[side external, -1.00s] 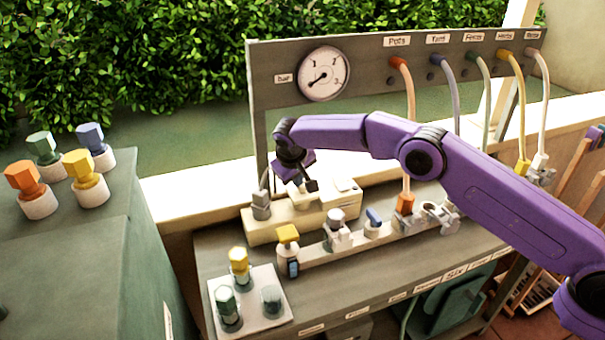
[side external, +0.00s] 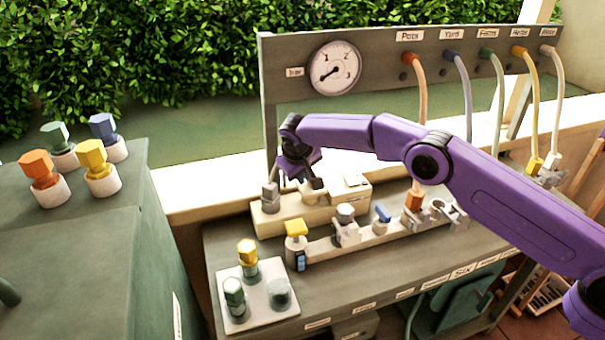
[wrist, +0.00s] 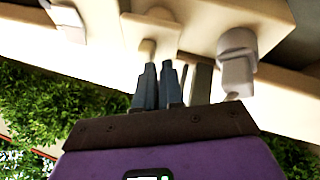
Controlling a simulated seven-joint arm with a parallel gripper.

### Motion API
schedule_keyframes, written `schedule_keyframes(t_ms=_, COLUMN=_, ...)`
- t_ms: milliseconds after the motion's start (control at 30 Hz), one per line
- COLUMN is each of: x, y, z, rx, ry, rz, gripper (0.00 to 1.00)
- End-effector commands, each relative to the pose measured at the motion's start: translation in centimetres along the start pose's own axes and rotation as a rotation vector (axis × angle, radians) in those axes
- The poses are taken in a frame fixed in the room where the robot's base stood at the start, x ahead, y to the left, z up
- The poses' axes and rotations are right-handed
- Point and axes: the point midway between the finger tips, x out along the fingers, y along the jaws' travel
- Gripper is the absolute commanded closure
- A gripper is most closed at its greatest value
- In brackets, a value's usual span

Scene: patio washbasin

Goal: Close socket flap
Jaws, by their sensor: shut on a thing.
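A long cream block (side external: 285,217) lies on the back of the grey bench and carries a white box (side external: 355,183), a grey knob (side external: 270,197) and a small pale piece under my gripper. Which part is the socket flap, and its angle, I cannot tell. My gripper (side external: 314,184) reaches down over the block, left of the white box. In the wrist view my gripper (wrist: 158,68) has its dark fingers close together at the small pale piece (wrist: 148,48), shut on it. The grey knob (wrist: 237,60) stands right beside the fingers. The fingers hide part of the contact.
In front stand a yellow-topped valve (side external: 296,240), a grey-capped fitting (side external: 345,222) and a blue-handled one (side external: 382,218). A white plate (side external: 258,312) holds several capped posts. A gauge panel (side external: 290,52) with hanging hoses rises behind. A green cabinet (side external: 75,235) stands left.

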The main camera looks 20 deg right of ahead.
Motion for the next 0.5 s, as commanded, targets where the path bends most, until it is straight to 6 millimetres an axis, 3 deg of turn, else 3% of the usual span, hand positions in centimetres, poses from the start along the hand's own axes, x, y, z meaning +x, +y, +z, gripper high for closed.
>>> schedule_keyframes(t_ms=67, x=0.8, y=-0.2, z=0.7, rx=-0.003, ry=-0.021, rz=-0.002, gripper=1.00)
schedule_keyframes(t_ms=500, x=-0.8, y=0.3, z=0.1, rx=-0.004, ry=-0.017, rz=-0.001, gripper=1.00)
